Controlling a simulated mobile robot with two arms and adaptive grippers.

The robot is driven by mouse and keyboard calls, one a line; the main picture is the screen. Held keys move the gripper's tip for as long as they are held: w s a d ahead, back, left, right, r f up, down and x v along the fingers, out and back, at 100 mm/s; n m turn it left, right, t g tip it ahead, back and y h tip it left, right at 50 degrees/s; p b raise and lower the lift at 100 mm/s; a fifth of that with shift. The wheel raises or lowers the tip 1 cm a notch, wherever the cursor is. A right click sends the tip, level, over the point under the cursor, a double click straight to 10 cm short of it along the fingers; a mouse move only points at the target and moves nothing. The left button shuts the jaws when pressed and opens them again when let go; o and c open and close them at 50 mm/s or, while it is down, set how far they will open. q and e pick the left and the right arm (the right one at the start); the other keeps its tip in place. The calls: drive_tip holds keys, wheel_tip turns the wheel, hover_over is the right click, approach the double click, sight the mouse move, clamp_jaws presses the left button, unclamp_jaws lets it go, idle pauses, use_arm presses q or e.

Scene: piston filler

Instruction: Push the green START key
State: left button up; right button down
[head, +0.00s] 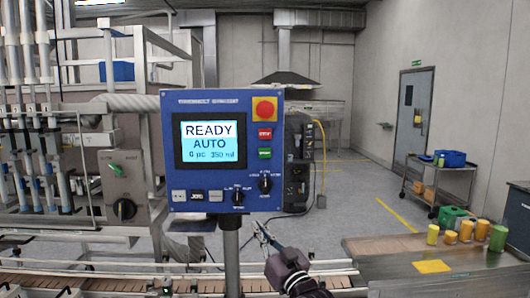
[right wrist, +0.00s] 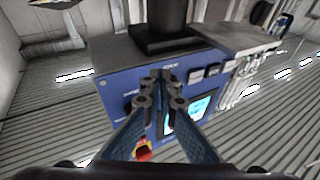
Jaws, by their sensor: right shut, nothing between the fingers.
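The green START key (head: 265,153) is a small key on the right side of the blue control panel (head: 300,185), just below a red key (head: 265,133). The panel's screen (head: 208,142) reads READY, AUTO. My right gripper (head: 258,226) is low in front of the panel, below and apart from the green key. In the right wrist view its fingers (right wrist: 162,76) are together and empty, with the panel upside down behind them. The green key cannot be made out there; a finger seems to cover it. My left gripper is not clearly in view.
A red knob on a yellow plate (head: 265,107) sits above the keys; black selectors (head: 265,184) sit below. The panel stands on a grey post (head: 231,250). A conveyor (head: 120,278) runs along the bottom. A table (head: 390,265) with several colored containers is at right.

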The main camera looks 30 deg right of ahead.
sight(268, 158)
drive_tip(key=s+r+t, duration=0.2)
drive_tip(key=s+r, duration=0.1)
drive_tip(key=r, duration=0.7)
drive_tip(key=s+a+r+n+t+y, duration=0.1)
drive_tip(key=s+r, duration=0.3)
drive_tip(key=r, duration=0.6)
drive_tip(key=shift+a+t+p, duration=0.15)
drive_tip(key=shift+t+p, duration=0.3)
drive_tip(key=shift+t, duration=0.05)
drive_tip(key=shift+w+f, duration=0.1)
drive_tip(key=shift+w+d+b, duration=0.65)
drive_tip(key=shift+w+d, duration=0.1)
drive_tip(key=shift+w, duration=0.5)
drive_tip(key=shift+w+d+b, duration=0.6)
drive_tip(key=shift+w+d, duration=0.2)
drive_tip(key=shift+w, duration=0.45)
drive_tip(key=shift+w+d+b, duration=0.65)
drive_tip(key=shift+w+d, duration=0.1)
drive_tip(key=shift+w, duration=0.5)
drive_tip(key=shift+w+d, duration=0.1)
drive_tip(key=shift+w+d, duration=0.15)
drive_tip(key=shift+w, duration=0.1)
